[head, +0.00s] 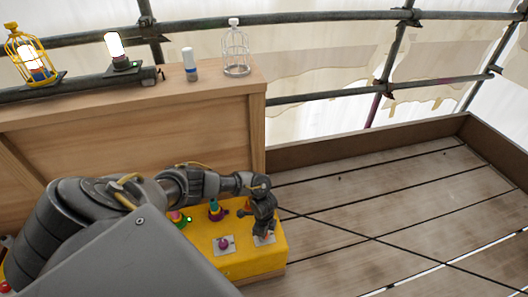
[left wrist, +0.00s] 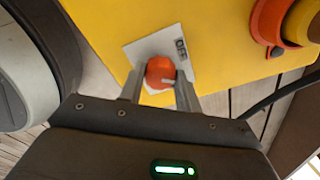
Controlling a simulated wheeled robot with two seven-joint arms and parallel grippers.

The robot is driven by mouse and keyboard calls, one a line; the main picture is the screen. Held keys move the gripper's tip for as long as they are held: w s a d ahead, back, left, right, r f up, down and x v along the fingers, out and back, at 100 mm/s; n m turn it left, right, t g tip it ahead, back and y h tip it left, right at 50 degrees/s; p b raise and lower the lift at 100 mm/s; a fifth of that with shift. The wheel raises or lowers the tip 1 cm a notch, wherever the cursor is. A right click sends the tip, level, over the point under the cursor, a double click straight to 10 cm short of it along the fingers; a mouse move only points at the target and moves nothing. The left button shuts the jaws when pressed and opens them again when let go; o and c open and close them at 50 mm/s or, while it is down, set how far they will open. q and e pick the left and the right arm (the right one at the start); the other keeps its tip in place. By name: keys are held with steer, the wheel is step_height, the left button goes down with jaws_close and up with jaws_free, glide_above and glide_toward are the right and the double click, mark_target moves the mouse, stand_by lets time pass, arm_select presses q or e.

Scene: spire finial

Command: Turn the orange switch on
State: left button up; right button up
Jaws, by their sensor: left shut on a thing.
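The yellow switch box (head: 250,262) stands at the lower middle of the head view. My left gripper (left wrist: 159,92) is shut on the orange knob, one finger on each side. In the head view my left gripper (head: 264,230) points down at the box's right end and hides most of the knob. Its white plate (head: 259,241) shows beneath the fingers. My right gripper is in neither view.
The box also bears a purple knob (head: 224,243) on a white plate, a teal control (head: 214,208) and a pink-and-green one (head: 177,217). Plank floor lies clear at right.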

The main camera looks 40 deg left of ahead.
arm_select(q)
steer(key=m, duration=0.2)
steer(key=shift+m, duration=3)
steer(key=shift+f+m, duration=0.1)
steer(key=shift+m, duration=0.6)
steer(key=shift+s+m+b, duration=0.1)
steer(key=shift+m+b, duration=0.25)
steer(key=shift+m, duration=0.55)
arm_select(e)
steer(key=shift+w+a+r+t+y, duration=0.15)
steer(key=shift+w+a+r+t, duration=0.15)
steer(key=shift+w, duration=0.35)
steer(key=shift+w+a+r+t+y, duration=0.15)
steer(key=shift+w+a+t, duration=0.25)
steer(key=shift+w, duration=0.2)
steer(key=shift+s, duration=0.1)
